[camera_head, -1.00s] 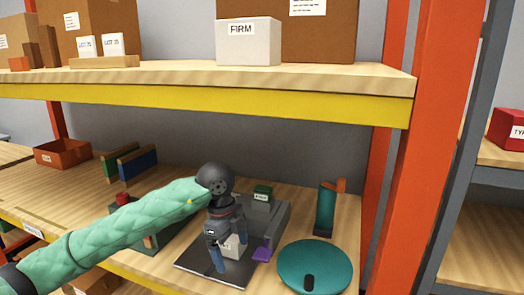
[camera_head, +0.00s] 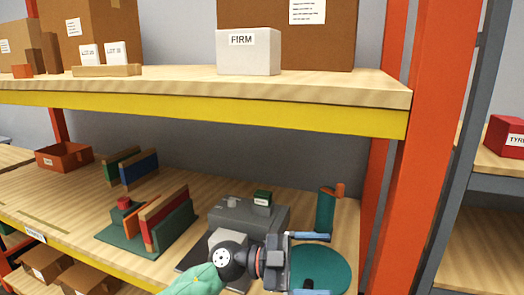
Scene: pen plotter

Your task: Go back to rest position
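The grey pen plotter (camera_head: 240,215) stands on the lower shelf, with a small green labelled block (camera_head: 262,198) on top. A dark flat plate (camera_head: 193,255) shows in front of it, partly hidden by my arm. My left gripper (camera_head: 310,265) is in front of the plotter's right side, over the round teal disc (camera_head: 325,272). My green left arm enters from the bottom edge. My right gripper is out of view.
A teal cylinder with an orange part (camera_head: 325,211) stands behind the disc. Upright panels on a green base (camera_head: 165,222) stand left of the plotter. An orange bin (camera_head: 63,157) sits far left. The yellow upper shelf beam (camera_head: 200,112) and orange post (camera_head: 425,170) bound the space.

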